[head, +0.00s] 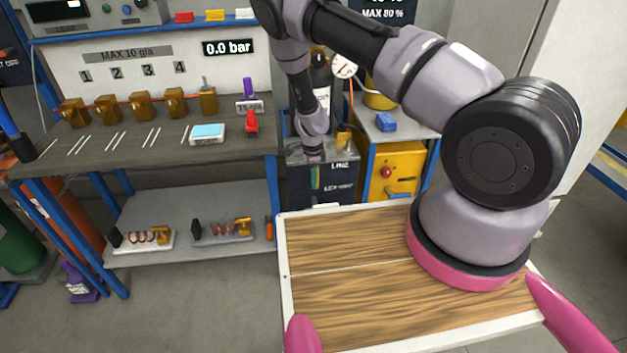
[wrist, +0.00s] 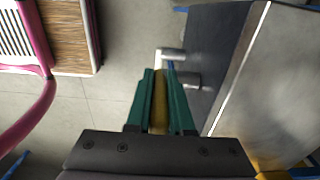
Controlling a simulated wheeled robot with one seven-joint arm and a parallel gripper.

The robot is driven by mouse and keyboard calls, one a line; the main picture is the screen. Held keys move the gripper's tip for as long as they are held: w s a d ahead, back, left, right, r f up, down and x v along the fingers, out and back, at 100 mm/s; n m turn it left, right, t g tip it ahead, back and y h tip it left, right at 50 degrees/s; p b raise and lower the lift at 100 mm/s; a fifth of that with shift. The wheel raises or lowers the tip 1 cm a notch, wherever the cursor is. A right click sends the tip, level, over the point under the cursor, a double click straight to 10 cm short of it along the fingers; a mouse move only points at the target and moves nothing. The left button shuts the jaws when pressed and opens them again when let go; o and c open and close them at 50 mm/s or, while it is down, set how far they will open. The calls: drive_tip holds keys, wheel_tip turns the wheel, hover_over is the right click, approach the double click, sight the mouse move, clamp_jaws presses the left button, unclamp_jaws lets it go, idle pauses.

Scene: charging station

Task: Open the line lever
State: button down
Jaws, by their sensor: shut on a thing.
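My gripper (wrist: 160,80) has green fingers and is shut on a yellow bar, the line lever (wrist: 158,105), in the wrist view. The lever lies between the fingers, next to two grey metal stubs (wrist: 185,79) by the dark cabinet face (wrist: 213,45). In the head view my gripper (head: 315,177) points down in front of the dark cabinet (head: 342,194), whose partly covered lettering starts with LINE. The lever is too small and covered to make out in the head view.
A yellow cabinet (head: 396,166) with a red button stands right of the dark one. A workbench (head: 150,138) with several brass fittings and a 0.0 bar display (head: 228,47) stands left. My wooden-topped tray is in front. Grey floor is free between.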

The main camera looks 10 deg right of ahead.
drive_tip(key=c, duration=0.8)
unclamp_jaws()
wheel_tip(320, 180, up, 11)
drive_tip(key=shift+a+f, duration=0.1)
